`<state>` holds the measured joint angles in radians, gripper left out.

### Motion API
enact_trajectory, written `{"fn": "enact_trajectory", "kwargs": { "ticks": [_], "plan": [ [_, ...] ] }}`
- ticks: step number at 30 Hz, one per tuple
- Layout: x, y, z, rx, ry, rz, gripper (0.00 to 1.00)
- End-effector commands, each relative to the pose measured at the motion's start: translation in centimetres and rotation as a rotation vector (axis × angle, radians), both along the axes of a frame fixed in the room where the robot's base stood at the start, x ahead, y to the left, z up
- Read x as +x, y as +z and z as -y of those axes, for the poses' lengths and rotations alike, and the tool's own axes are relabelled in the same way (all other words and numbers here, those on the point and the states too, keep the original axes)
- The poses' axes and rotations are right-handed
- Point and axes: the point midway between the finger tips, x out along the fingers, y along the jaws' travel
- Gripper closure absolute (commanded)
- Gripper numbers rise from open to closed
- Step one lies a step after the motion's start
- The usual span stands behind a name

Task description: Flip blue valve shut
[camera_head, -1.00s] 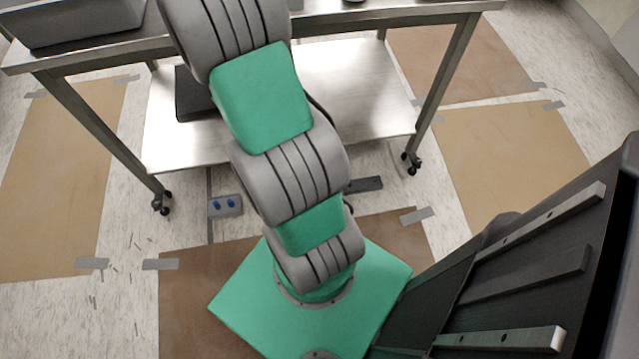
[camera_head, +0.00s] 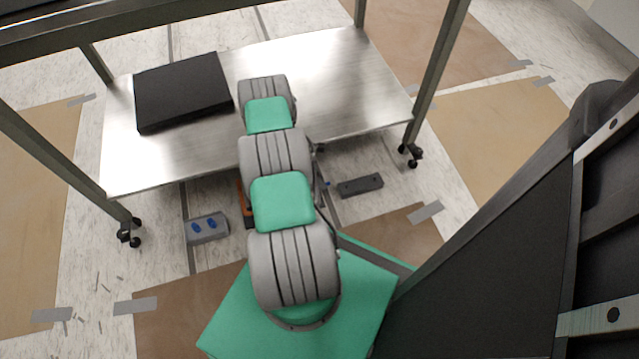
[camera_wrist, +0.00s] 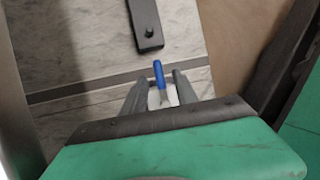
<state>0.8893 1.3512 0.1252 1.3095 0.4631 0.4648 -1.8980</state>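The blue valve handle (camera_wrist: 159,74) shows in the wrist view as a short, narrow blue lever, near the tips of my gripper and roughly between its fingers. My gripper (camera_wrist: 160,88) has its two grey fingers apart, one on each side of a pale piece below the lever. I cannot tell whether either finger touches the lever. In the head view a tiny blue spot (camera_head: 327,183) shows beside my arm, probably the same handle. My gripper is hidden behind my arm there.
A steel table's lower shelf (camera_head: 340,85) carries a black flat box (camera_head: 183,92). On the floor are a dark bar (camera_head: 360,186), also in the wrist view (camera_wrist: 145,22), and a grey pedal box (camera_head: 208,228) with two blue buttons. Table legs and casters (camera_head: 411,156) stand nearby.

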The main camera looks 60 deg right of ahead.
Motion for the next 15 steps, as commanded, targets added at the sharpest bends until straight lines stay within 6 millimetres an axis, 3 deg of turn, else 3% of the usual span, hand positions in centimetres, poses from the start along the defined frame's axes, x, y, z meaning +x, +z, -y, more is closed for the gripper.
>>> {"fn": "enact_trajectory", "kwargs": {
  "ticks": [3,10,15],
  "plan": [
    [-0.28,-0.96,0.11,0.000,0.001,0.001,0.65],
    [-0.22,-0.94,0.04,0.000,0.003,0.001,0.65],
    [-0.22,-0.94,0.03,0.000,0.003,0.001,0.78]
  ]
}}
